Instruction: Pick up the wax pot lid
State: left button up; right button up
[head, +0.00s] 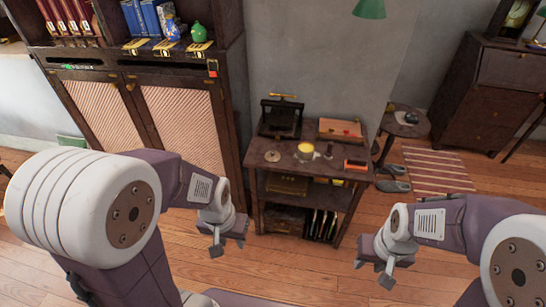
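A small yellow-topped pot (305,151) stands near the middle of the small dark wooden table (255,165); it looks like the wax pot. A flat pale round disc (272,156) lies to its left and may be the lid, but it is too small to be sure. My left gripper (230,247) hangs in front of the table's left side, apart from it, with its fingers spread and empty. My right gripper (371,275) is to the right of and in front of the table, also spread and empty. Neither gripper touches anything.
A black press (281,117) and a wooden tray (340,130) stand at the back of the table. An orange-red block (356,165) lies at its right front. A tall cabinet (185,125) stands close on the left. Slippers (393,186) and a striped rug (437,172) lie right.

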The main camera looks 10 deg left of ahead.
aim_at(272, 156)
jog(key=i+j+z, duration=0.15)
jog(key=i, duration=0.3)
jog(key=i+j+z, duration=0.15)
jog(key=i, duration=0.3)
jog(key=i+j+z, duration=0.15)
jog(key=i, duration=0.3)
